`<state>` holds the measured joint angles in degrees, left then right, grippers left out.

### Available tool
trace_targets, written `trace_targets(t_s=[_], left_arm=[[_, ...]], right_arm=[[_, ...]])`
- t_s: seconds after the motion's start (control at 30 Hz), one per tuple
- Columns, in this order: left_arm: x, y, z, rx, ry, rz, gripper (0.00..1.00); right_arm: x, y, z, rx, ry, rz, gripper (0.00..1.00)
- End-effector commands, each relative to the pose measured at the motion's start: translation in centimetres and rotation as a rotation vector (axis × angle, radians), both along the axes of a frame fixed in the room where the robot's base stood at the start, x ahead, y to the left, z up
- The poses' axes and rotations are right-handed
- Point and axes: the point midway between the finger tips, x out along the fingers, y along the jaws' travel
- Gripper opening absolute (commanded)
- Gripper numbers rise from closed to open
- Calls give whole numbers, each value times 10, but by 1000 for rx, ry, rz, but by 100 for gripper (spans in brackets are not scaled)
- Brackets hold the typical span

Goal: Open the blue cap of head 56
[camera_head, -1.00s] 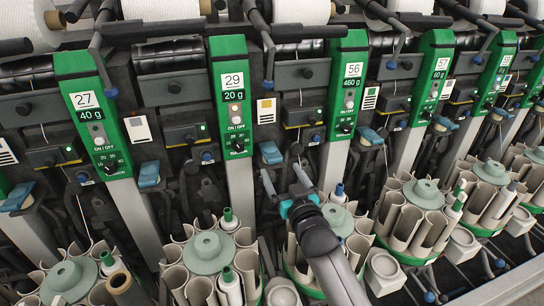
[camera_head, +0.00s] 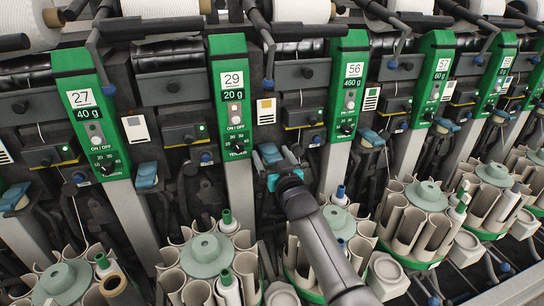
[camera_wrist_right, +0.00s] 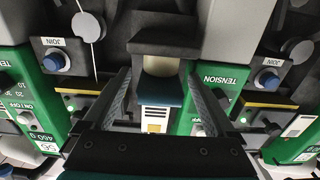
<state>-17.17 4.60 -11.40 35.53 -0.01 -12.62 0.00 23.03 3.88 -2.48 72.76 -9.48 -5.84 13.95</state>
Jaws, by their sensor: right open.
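The panel of head 56 (camera_head: 349,85) is green with a white number label and stands right of centre in the head view. It also shows upside down at the left of the right wrist view (camera_wrist_right: 30,120). A blue cap (camera_head: 270,149) sits between the panels of heads 29 and 56; it shows as a dark teal block in the right wrist view (camera_wrist_right: 160,92). My right gripper (camera_head: 277,163) is open at this cap, with one finger on each side of it in the wrist view. Contact cannot be told. My left gripper is out of view.
The panel of head 29 (camera_head: 234,95) stands to the left. Another blue cap (camera_head: 371,138) is right of panel 56. Round magazines of paper tubes (camera_head: 207,255) stand below. Grey post levers (camera_head: 268,40) project above.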

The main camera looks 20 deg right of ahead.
Motion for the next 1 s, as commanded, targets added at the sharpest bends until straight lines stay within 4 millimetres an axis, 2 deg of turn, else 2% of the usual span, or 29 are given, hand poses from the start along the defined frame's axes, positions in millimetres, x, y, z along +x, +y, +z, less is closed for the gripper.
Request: trace_targets(t_s=[0.07, 0.13, 0.9, 1.0], left_arm=[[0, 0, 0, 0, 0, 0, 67], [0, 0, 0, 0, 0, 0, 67], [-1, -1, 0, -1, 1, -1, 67], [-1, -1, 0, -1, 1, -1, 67]], right_arm=[[0, 0, 0, 0, 0, 0, 91], [0, 0, 0, 0, 0, 0, 87], [0, 0, 0, 0, 0, 0, 0], [0, 0, 0, 0, 0, 0, 0]])
